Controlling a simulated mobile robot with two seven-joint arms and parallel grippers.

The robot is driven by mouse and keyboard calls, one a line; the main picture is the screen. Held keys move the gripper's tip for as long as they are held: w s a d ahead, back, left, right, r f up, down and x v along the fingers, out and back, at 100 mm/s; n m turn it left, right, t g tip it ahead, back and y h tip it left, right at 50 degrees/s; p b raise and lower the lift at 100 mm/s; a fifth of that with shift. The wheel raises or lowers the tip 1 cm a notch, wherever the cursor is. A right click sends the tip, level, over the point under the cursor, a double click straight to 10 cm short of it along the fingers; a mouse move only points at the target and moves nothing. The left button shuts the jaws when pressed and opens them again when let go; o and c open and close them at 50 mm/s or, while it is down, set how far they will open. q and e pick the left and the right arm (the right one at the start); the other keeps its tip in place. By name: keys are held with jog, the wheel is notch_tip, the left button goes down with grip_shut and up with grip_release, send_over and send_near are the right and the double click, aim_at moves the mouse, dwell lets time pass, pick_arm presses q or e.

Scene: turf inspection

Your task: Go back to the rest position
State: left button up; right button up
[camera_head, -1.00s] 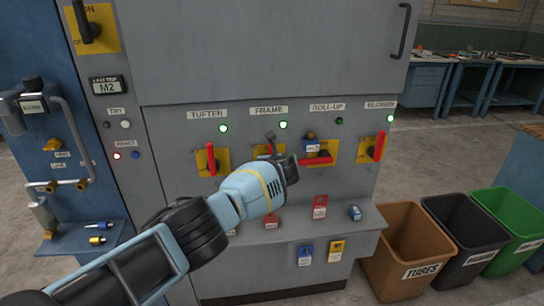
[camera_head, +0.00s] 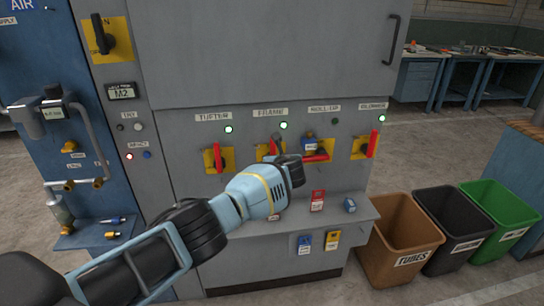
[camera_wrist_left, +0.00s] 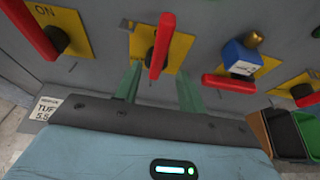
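My left gripper (camera_head: 278,150) is in front of the control panel by the FRAME switch, its arm coming in from the lower left. In the left wrist view my left gripper (camera_wrist_left: 160,82) has its two green fingers spread apart, with nothing held between them. The upright red handle of the FRAME switch (camera_wrist_left: 162,45) shows beyond and between the fingers; I cannot tell if they touch it. In the head view this switch (camera_head: 262,150) is partly hidden by the gripper. My right gripper is not in view.
The TUFTER switch (camera_head: 216,158) and BLOWER switch (camera_head: 372,145) have upright red handles. A ledge (camera_head: 355,222) juts out below. The brown TUBES bin (camera_head: 402,262) and other bins stand right.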

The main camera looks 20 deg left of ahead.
pick_arm(q)
jog(key=shift+s+d, duration=0.25)
jog(key=shift+s, duration=0.25)
jog(key=s+d+f+n+h, duration=0.1)
jog(key=s+d+f+h, duration=0.1)
jog(key=s+d+f, duration=0.3)
jog(key=s+d+f+n+g+h, duration=0.1)
jog(key=s+f+n, duration=0.1)
jog(key=f, duration=0.5)
jog(key=s+d+f+n+h, duration=0.1)
jog(key=s+d+f+h, duration=0.1)
jog(key=s+d+f, duration=0.35)
jog(key=s+d+f+n+g+h, duration=0.1)
jog(key=s+d+f+n+h, duration=0.2)
jog(key=s+f+n, duration=0.6)
jog(key=s+a+f+n+h, duration=0.1)
jog(key=s+f+n, duration=0.15)
jog(key=s, duration=0.55)
jog(key=s+f+n+h, duration=0.1)
jog(key=s+n, duration=0.2)
jog(key=s, duration=0.5)
jog(key=s+a+r+n, duration=0.2)
jog(key=s+a+n, duration=0.1)
jog(key=s, duration=0.5)
jog(key=s+a+r+n+y, duration=0.1)
jog(key=s+a+r+n, duration=0.1)
jog(key=s+a+n, duration=0.2)
jog(key=s+n, duration=0.2)
jog(key=s, duration=0.2)
